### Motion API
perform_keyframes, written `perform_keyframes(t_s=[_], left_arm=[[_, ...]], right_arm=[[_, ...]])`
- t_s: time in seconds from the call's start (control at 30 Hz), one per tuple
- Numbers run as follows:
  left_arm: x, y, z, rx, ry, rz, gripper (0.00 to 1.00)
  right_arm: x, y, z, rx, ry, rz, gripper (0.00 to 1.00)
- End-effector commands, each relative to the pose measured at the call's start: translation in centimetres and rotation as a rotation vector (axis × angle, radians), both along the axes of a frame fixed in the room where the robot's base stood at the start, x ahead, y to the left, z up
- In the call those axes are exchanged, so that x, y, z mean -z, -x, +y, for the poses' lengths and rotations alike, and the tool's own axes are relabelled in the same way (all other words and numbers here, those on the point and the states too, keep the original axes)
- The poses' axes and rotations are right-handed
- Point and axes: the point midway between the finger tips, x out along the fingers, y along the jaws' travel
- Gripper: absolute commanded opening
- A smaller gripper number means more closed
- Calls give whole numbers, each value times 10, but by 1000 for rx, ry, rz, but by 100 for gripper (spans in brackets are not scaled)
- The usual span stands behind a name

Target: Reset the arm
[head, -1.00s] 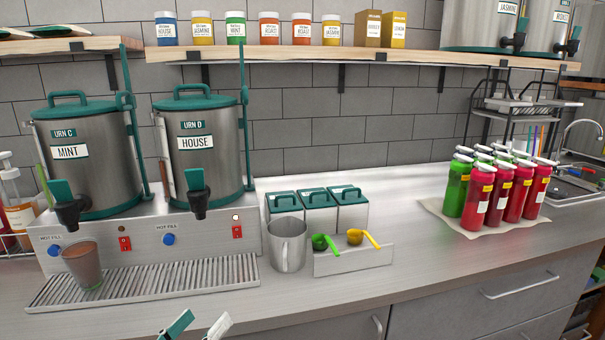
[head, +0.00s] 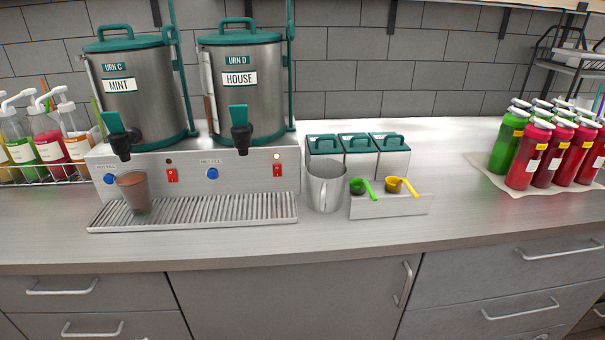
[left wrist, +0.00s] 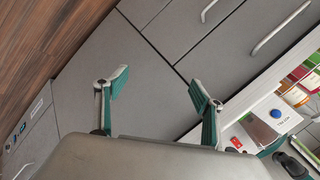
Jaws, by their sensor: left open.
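My left gripper (left wrist: 158,95) shows in the left wrist view with its two green-padded fingers apart and nothing between them. It hangs in front of the grey cabinet doors, apart from the counter. No gripper shows in the head view now. A cup with brown contents (head: 136,193) stands on the drip tray (head: 190,212) under the tap of the MINT urn (head: 140,95); the cup also shows in the left wrist view (left wrist: 276,113). The HOUSE urn (head: 245,95) stands to its right. My right gripper is in neither view.
A metal pitcher (head: 326,188), lidded canisters (head: 357,155) and a scoop holder (head: 390,206) stand right of the urns. Red and green bottles (head: 553,150) are at the right, pump bottles (head: 45,140) at the left. The counter front (head: 330,235) is clear.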

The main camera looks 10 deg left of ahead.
Motion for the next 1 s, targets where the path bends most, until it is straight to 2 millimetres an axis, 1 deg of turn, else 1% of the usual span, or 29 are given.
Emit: perform_keyframes(t_s=[0.03,0.37,0.47,0.53,0.6,0.7,0.83,1.0], left_arm=[[8,-2,-5,7,21,-7,68],[57,-15,-48,47,198,-74,68],[76,-17,-66,56,276,-103,68],[93,-17,-80,60,346,-129,68],[111,-16,-95,58,426,-160,68],[131,-11,-113,49,531,-204,68],[145,-6,-127,33,627,-251,68],[151,-3,-133,21,679,-278,68]], right_arm=[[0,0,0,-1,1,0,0],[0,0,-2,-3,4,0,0],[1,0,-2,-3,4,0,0],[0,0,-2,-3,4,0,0],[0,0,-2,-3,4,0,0],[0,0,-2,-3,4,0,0],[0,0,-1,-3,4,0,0],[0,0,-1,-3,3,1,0]])
